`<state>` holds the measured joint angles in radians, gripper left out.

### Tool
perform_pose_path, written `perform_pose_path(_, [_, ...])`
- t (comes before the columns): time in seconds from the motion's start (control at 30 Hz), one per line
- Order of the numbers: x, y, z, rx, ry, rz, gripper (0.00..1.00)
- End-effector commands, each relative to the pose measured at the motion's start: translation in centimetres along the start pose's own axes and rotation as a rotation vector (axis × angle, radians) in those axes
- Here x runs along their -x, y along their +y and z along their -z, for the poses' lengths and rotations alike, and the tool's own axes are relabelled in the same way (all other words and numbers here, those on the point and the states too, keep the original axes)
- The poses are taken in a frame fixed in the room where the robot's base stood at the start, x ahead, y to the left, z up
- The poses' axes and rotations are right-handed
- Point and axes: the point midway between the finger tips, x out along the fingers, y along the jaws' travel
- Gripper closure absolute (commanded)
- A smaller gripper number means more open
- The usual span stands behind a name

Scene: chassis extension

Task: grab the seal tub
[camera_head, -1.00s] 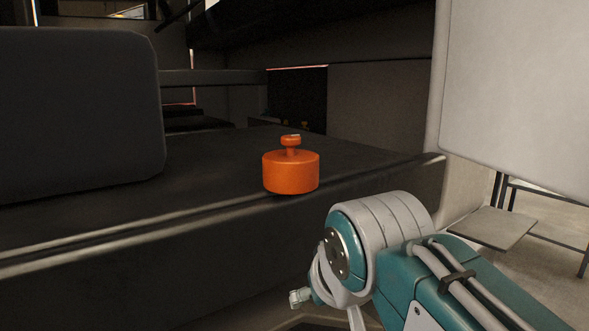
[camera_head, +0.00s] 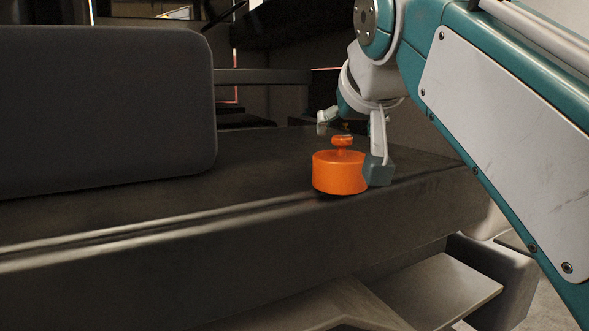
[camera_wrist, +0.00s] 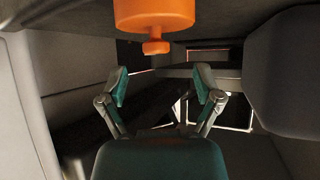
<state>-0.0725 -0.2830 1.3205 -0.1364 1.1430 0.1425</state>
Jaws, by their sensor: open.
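The seal tub (camera_head: 338,174) is an orange round tub with a narrow neck and a small knob on top. It stands upright on the dark bench (camera_head: 240,176), near its front edge. In the wrist view the tub (camera_wrist: 153,14) shows upside down at the top edge, partly cut off. My gripper (camera_head: 352,146) is open at the tub, with one finger in front of its right side and the other up behind the knob. In the wrist view my gripper (camera_wrist: 160,84) has its fingers apart with nothing between them. I cannot tell whether a finger touches the tub.
A dark grey padded block (camera_head: 105,110) stands on the bench to the left of the tub; it also shows in the wrist view (camera_wrist: 288,72). The bench between block and tub is clear. A light panel (camera_head: 430,291) lies below the bench front.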

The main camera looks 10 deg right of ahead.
Motion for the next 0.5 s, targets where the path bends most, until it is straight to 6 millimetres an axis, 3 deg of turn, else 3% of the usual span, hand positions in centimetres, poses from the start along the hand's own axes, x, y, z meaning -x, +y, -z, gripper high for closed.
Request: perform_pose_path(0.5, [-6.1,0.0,0.2,0.0,-0.001,-0.001,0.17])
